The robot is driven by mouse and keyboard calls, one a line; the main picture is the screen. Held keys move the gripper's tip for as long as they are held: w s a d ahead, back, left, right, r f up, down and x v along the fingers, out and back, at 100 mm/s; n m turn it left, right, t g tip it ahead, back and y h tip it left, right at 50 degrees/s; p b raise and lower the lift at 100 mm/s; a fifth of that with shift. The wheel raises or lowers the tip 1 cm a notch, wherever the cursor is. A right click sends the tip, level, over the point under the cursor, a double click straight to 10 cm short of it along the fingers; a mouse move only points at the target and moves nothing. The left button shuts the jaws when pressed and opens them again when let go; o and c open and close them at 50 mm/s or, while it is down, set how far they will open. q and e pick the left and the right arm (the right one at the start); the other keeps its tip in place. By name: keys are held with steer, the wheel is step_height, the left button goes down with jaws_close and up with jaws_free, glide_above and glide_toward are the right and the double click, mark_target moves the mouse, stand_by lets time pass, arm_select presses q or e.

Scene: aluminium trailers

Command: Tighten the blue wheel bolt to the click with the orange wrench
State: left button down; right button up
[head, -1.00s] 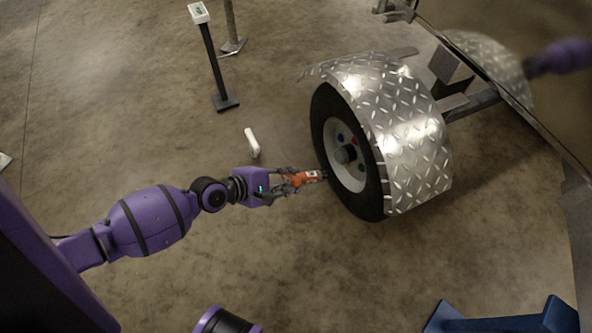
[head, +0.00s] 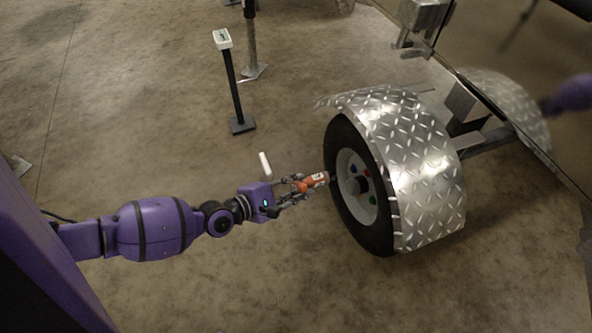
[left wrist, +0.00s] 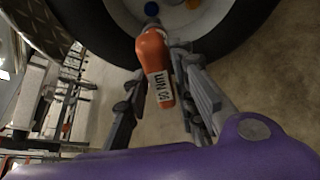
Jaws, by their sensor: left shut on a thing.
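The trailer wheel has a black tyre (head: 343,212) and a pale rim with coloured bolts around a dark hub. The blue bolt (head: 353,168) is on the rim's upper part in the head view. My left gripper (head: 301,185) is shut on the orange wrench (head: 316,180), left of the wheel. In the left wrist view the wrench (left wrist: 153,52) has a white label ending in "Nm", between the fingers of my gripper (left wrist: 163,85). Its tip points at the blue bolt (left wrist: 151,8); I cannot tell whether they touch. My right gripper is out of view.
A ribbed metal fender (head: 425,185) covers the wheel's top and right side. A white-topped post (head: 233,85) stands behind on the floor. A small white object (head: 265,164) is beyond my gripper. The floor in front is clear.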

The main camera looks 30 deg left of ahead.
mark_target(327, 173)
arm_select(q)
steer(key=shift+w, duration=0.1)
steer(key=shift+w+d+f+p, duration=0.1)
steer(key=shift+w+d+p, duration=0.15)
steer(key=shift+w+d, duration=0.9)
steer(key=shift+w+d+p, duration=0.25)
steer(key=shift+w+d, duration=0.6)
steer(key=shift+w, duration=0.5)
steer(key=shift+m, duration=0.4)
steer(key=shift+d+m+t+y, duration=0.1)
steer(key=shift+m+t+y, duration=0.2)
steer(key=shift+m+t, duration=0.25)
steer(key=shift+f+m+t+b, duration=0.15)
steer(key=shift+m+t+b, duration=0.4)
steer(key=shift+m+b, duration=0.5)
steer(key=m+t+p, duration=0.1)
steer(key=m+t, duration=0.1)
steer(key=m, duration=0.3)
steer(key=m+t+h, duration=0.1)
steer(key=m, duration=0.4)
steer(key=shift+w+m, duration=0.1)
steer(key=shift+m, duration=0.2)
steer(key=m+h, duration=0.1)
steer(key=m, duration=0.2)
steer(key=m+t+h, duration=0.1)
steer(key=m+h, duration=0.1)
steer(key=m, duration=0.1)
steer(key=shift+d+r+m, duration=0.1)
steer(key=shift+r+m, duration=0.1)
steer(key=shift+m, duration=0.2)
